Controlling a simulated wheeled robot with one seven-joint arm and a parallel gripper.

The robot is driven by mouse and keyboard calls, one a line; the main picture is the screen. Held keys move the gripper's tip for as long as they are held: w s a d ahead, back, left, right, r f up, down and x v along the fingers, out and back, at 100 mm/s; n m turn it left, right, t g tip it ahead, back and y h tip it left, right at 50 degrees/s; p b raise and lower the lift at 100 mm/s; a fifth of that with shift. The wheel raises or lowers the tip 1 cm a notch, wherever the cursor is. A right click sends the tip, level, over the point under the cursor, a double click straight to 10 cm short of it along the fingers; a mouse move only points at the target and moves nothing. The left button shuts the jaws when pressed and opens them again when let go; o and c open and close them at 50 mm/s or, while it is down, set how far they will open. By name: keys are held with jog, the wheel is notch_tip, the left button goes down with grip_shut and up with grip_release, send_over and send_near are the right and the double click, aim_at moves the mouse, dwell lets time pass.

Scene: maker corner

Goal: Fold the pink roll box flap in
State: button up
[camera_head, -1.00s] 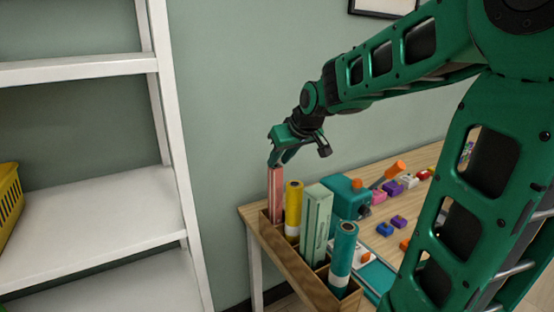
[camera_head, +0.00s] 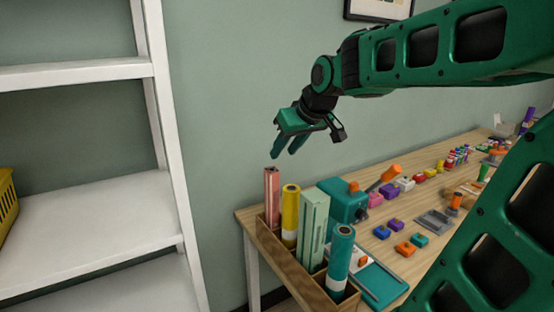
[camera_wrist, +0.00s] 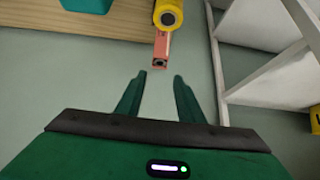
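The pink roll box (camera_head: 272,196) stands upright in the far-left slot of a wooden holder (camera_head: 290,267) on the table's left edge. It also shows in the wrist view (camera_wrist: 161,49), end-on, with a small dark opening in its end. I cannot make out a flap standing out from it. My gripper (camera_head: 284,155) hovers a little above and to the right of the box's top, empty. In the wrist view my gripper (camera_wrist: 160,77) has its two fingers apart, with the box's end just beyond the tips, not touched.
A yellow roll (camera_head: 290,215), a pale green box (camera_head: 313,230) and a teal roll (camera_head: 340,258) share the holder. A teal machine (camera_head: 347,200) and colored blocks (camera_head: 395,224) are on the table. White shelves (camera_head: 90,210) stand to the left.

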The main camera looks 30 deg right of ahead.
jog(key=shift+v, duration=1.55)
jog(key=shift+c, duration=0.3)
jog(key=shift+r, duration=0.1)
jog(key=c, duration=0.5)
jog(key=w+r+g, duration=0.2)
jog(key=w+r, duration=0.1)
jog(key=w+r+g, duration=0.2)
jog(key=w+r, duration=0.1)
jog(key=w, duration=0.1)
jog(key=shift+w+r+g, duration=0.15)
jog(key=shift+r+g, duration=0.15)
jog(key=shift+r, duration=0.1)
grip_shut()
jog(key=x, duration=0.9)
jog(key=shift+f, duration=0.2)
jog(key=f, duration=0.1)
jog(key=s+f, duration=0.1)
jog(key=f, duration=0.1)
jog(key=shift+s, duration=0.2)
jog(key=shift+s+f, duration=0.25)
jog(key=shift+f, duration=0.15)
